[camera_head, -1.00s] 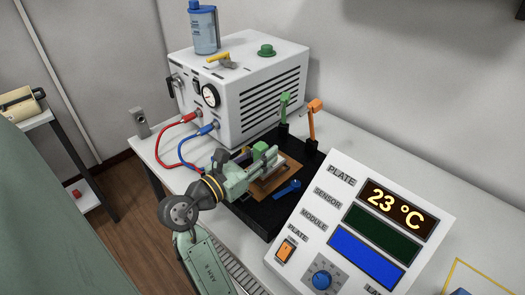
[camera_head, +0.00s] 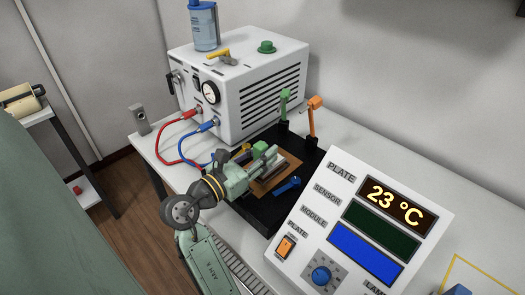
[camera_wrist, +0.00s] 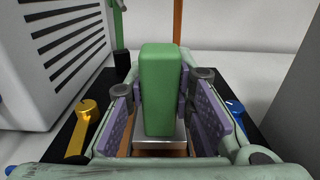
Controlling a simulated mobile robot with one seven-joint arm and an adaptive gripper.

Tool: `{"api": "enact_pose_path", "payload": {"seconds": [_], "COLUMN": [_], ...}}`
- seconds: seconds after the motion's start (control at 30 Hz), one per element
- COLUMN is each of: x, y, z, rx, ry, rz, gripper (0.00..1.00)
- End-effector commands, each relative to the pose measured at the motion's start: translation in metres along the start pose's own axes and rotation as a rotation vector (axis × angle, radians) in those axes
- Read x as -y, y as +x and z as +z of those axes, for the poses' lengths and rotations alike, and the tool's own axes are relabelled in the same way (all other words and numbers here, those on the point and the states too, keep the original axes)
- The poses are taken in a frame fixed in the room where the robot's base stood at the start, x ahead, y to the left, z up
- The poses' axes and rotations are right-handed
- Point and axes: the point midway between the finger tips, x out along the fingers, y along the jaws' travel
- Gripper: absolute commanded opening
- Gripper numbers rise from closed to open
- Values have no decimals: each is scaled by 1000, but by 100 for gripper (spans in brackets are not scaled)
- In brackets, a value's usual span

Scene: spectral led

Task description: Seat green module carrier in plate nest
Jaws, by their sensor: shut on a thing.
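The green module carrier (camera_wrist: 163,88) stands upright between the purple pads of my gripper (camera_wrist: 165,112) in the wrist view, with a silver block (camera_wrist: 160,135) at its foot. My gripper is shut on it. In the head view the carrier's green top (camera_head: 260,149) shows above my gripper (camera_head: 262,166), over the copper-coloured plate (camera_head: 286,176) on the black base (camera_head: 262,222). The fingers hide the nest and the carrier's underside, so I cannot tell whether it touches the plate.
A blue lever (camera_head: 288,185) and a gold lever (camera_wrist: 84,128) flank the plate. Green (camera_head: 285,98) and orange (camera_head: 314,115) upright levers stand behind. The white chiller (camera_head: 240,90) with red and blue hoses is behind left; the display panel (camera_head: 350,215) is close right.

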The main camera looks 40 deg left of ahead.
Motion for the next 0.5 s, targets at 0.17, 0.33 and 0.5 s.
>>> {"api": "enact_pose_path", "payload": {"seconds": [0.17,0.33,0.5], "x": [0,0,0], "y": [0,0,0], "z": [-7,-9,-9], "rx": [1,1,1], "ry": [-1,0,0], "rz": [0,0,0], "gripper": [0,26,37]}}
